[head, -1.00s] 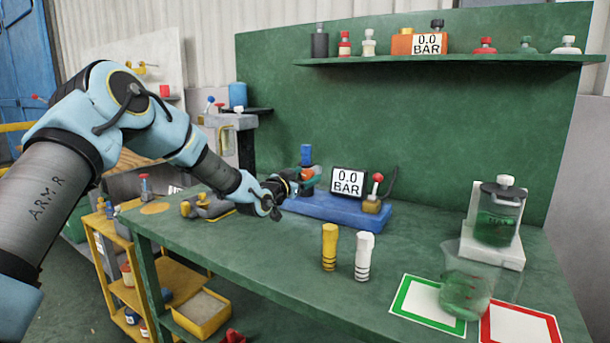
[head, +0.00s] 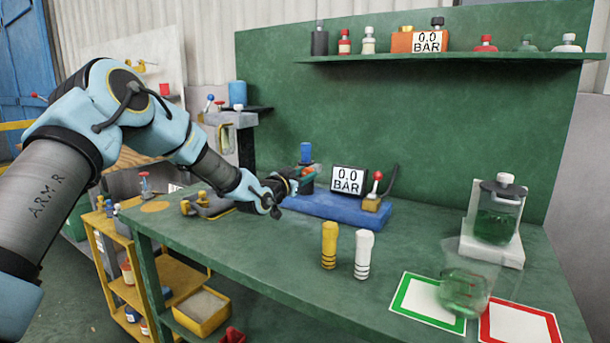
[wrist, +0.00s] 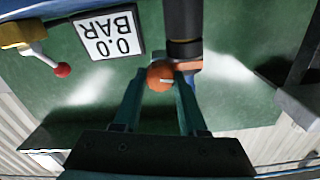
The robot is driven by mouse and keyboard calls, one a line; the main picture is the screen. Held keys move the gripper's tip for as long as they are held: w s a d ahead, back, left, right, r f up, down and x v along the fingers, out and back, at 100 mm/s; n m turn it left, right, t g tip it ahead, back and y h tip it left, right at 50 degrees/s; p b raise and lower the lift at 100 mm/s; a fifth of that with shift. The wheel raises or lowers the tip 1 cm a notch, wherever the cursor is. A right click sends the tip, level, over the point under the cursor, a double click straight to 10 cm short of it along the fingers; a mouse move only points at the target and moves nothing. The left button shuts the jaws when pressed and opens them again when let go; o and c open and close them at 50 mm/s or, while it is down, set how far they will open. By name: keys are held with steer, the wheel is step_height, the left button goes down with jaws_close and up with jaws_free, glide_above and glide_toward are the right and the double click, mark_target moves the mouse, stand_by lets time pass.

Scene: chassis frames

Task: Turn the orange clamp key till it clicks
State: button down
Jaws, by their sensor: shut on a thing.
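The orange clamp key (wrist: 161,76) shows in the wrist view as a rounded orange knob with a pale mark on its face. My gripper (wrist: 160,84) is shut on it, one teal finger on each side. An orange part and a dark cylinder sit just beyond the key. In the head view my gripper (head: 304,179) is at the left end of the blue base (head: 325,206), below a blue cylinder (head: 306,153). There the key is mostly hidden by my gripper.
A gauge (head: 348,181) reading 0.0 BAR and a red-knobbed lever (head: 376,186) stand right of my gripper. Yellow and white cylinders (head: 329,245) stand nearer on the green bench (head: 270,255). A green-liquid beaker (head: 468,285) and framed mats are at the right.

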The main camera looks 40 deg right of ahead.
steer(key=shift+f+b, duration=0.15)
steer(key=shift+b, duration=0.45)
steer(key=m+b, duration=1.1)
steer(key=b, duration=0.7)
steer(key=shift+s+m, duration=0.15)
steer(key=shift+m, duration=0.15)
steer(key=shift+c, duration=2.2)
jaws_free()
steer(key=b+v, duration=0.1)
steer(key=v, duration=0.9)
steer(key=shift+a, duration=0.35)
